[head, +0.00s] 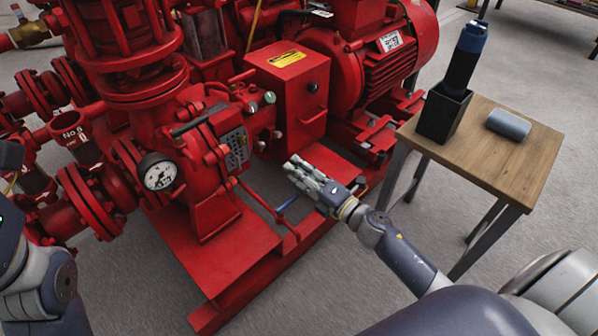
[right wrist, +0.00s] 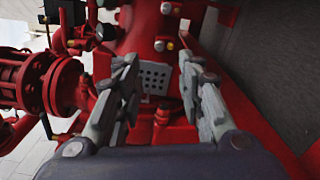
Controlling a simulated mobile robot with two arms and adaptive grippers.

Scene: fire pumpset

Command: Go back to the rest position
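My right gripper (head: 303,172) is in the middle of the head view, in front of the red pumpset (head: 225,215) and above its base frame. In the right wrist view its two fingers (right wrist: 160,85) stand apart with nothing between them. Beyond them is a grey perforated plate (right wrist: 155,78) on the red pump. My left arm (head: 40,275) shows at the left edge of the head view, beside the red flanged pipes. The left gripper's fingertips are not clearly visible.
A wooden table (head: 540,165) stands on the right, close to my right arm. It holds a black holder (head: 440,115) with a dark blue-topped cylinder (head: 466,55) in it, and a grey block (head: 508,124). A pressure gauge (head: 159,172) faces me. Grey floor is open in front.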

